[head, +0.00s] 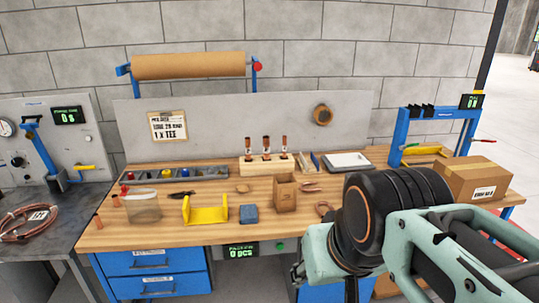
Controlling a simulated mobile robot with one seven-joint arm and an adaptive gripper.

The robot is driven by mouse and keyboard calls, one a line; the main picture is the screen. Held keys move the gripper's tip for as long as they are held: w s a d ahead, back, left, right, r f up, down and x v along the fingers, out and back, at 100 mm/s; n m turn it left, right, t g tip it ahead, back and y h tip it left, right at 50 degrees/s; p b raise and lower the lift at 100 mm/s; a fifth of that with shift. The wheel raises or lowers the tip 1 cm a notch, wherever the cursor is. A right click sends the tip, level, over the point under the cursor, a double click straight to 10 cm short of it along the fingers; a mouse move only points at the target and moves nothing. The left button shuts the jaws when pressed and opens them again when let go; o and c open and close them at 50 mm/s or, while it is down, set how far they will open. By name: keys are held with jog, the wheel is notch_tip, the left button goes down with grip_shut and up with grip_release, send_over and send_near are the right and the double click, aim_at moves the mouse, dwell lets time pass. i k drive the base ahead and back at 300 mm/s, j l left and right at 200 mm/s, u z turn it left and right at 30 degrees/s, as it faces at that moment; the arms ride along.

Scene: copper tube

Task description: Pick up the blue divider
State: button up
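I see no thing that is clearly a blue divider. A small flat-topped blue block (249,214) lies on the wooden workbench (275,236), right of a yellow bracket. Thin upright pieces (314,160), one of them bluish, stand at the back of the bench beside a white tray; they are too small to make out well. My arm (385,225) fills the lower right and covers part of the bench's front. My gripper's fingers do not show; they are hidden behind the arm or below the frame.
The yellow bracket (205,212), a clear bin (141,204), a brown box (285,194) and pliers stand around the block. Copper pieces stand in a wooden rack (266,163) at the back. A cardboard carton (470,180) is at right. Bare wood lies in front of the block.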

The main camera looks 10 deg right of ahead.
aim_at(312, 157)
jog(key=z, duration=0.95)
jog(key=i+l+u, duration=0.2)
jog(key=i, duration=0.15)
jog(key=i+u, duration=0.2)
jog(key=i, duration=0.2)
